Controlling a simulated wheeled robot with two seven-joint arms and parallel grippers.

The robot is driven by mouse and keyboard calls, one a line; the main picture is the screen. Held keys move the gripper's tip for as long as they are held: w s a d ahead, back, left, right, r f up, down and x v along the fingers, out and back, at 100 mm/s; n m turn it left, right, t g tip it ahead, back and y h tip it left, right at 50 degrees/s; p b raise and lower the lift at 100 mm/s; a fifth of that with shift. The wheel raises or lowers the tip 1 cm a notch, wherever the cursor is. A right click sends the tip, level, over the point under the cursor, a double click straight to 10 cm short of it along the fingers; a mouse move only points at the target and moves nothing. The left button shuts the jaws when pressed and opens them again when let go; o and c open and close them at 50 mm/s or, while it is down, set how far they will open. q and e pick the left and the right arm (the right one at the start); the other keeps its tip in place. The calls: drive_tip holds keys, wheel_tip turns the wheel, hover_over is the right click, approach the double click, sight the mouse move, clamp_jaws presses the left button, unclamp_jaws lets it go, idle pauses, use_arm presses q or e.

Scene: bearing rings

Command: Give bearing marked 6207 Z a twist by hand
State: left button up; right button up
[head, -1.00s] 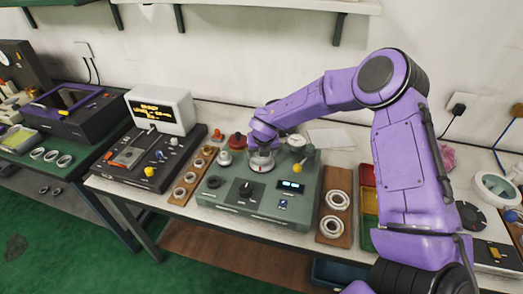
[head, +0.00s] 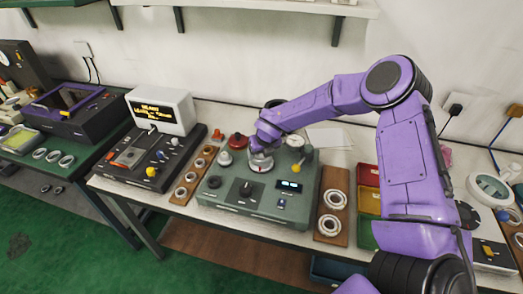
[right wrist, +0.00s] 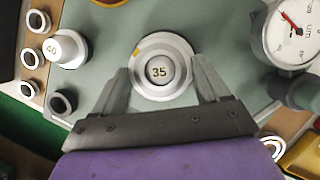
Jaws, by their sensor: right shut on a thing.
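In the right wrist view a pale metal bearing ring (right wrist: 163,42) sits around a hub marked 35 on the grey-green test machine (right wrist: 222,42). A small yellow mark shows on the ring's upper left edge. My right gripper (right wrist: 161,76) is shut on this ring, one finger on each side. In the head view the ring (head: 260,163) shows under my right gripper (head: 262,148), on the machine's top (head: 222,186). No marking 6207 Z can be read on it. My left gripper is not in view.
A dial gauge (head: 295,141), a yellow knob (head: 296,168) and a red knob (head: 238,141) stand close around the ring. Wooden boards with rings lie left (head: 178,198) and right (head: 331,238) of the machine. A screen (head: 160,111) stands at left.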

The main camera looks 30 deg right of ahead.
drive_tip(key=shift+n, duration=0.4)
drive_tip(key=shift+f, duration=0.1)
drive_tip(key=shift+p, duration=0.35)
drive_tip(key=shift+d+n+y+p, duration=0.1)
drive_tip(key=shift+n+y+p, duration=0.5)
drive_tip(key=shift+n+p, duration=0.45)
drive_tip(key=shift+n+p, duration=0.35)
drive_tip(key=shift+p, duration=0.1)
drive_tip(key=shift+d+n+y+p, duration=0.1)
drive_tip(key=shift+n+y+p, duration=0.2)
drive_tip(key=shift+n+y, duration=0.35)
